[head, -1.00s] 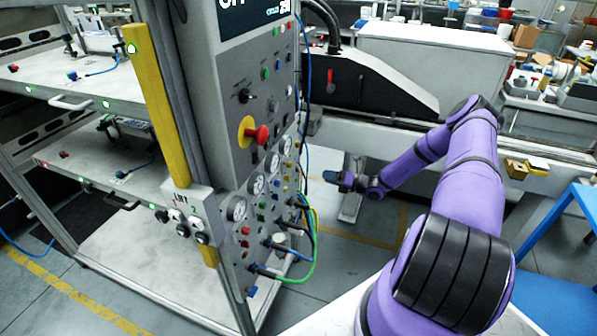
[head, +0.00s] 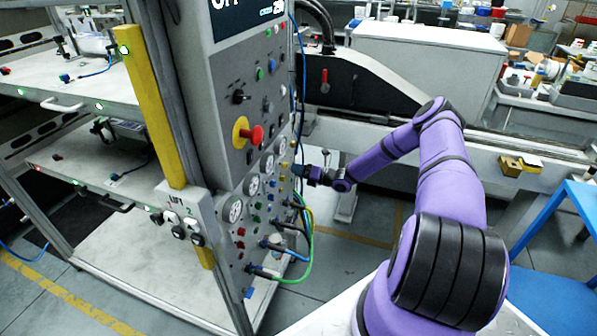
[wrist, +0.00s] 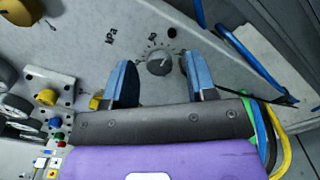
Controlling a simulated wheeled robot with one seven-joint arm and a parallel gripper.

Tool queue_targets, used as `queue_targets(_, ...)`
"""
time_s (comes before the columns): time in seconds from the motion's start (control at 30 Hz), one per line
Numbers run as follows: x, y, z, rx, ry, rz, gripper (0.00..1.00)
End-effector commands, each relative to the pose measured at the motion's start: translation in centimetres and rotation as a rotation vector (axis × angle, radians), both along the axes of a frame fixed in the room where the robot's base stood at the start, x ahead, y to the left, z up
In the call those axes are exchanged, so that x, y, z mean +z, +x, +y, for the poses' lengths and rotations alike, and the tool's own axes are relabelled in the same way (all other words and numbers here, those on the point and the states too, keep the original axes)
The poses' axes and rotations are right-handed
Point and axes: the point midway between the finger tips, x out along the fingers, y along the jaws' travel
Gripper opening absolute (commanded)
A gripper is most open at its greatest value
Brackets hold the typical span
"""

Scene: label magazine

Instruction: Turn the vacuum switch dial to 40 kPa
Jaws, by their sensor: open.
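The vacuum switch dial (wrist: 160,62) is a round grey knob on the grey panel in the wrist view. A printed scale runs around it, with a "kPa" mark to its left; the number it points at is too small to read. My gripper (wrist: 161,78) is open, with one blue finger on each side of the dial and a gap to both. I cannot tell how far the fingertips are from the panel. In the head view my gripper (head: 300,172) is at the right edge of the control panel (head: 215,130), and the dial is hidden there.
A red emergency knob on a yellow base (head: 248,133) and several gauges sit on the panel's front. Blue, green and yellow hoses (head: 305,235) hang below my gripper. In the wrist view a blue cable (wrist: 250,60) runs close to the right finger.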

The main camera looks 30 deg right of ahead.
Motion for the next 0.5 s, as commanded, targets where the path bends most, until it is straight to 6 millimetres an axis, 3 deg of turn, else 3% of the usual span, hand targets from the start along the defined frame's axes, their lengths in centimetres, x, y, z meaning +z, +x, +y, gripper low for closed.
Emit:
queue_targets(0.13, 0.01, 0.00, -0.01, 0.000, 0.000, 0.000, 0.52)
queue_targets(0.3, 0.01, -0.01, -0.02, 0.000, 0.000, 0.000, 0.13)
queue_targets(0.37, 0.01, -0.01, -0.02, 0.000, 0.000, 0.000, 0.02)
queue_targets(0.5, 0.01, -0.02, -0.02, 0.000, -0.002, -0.001, 0.02)
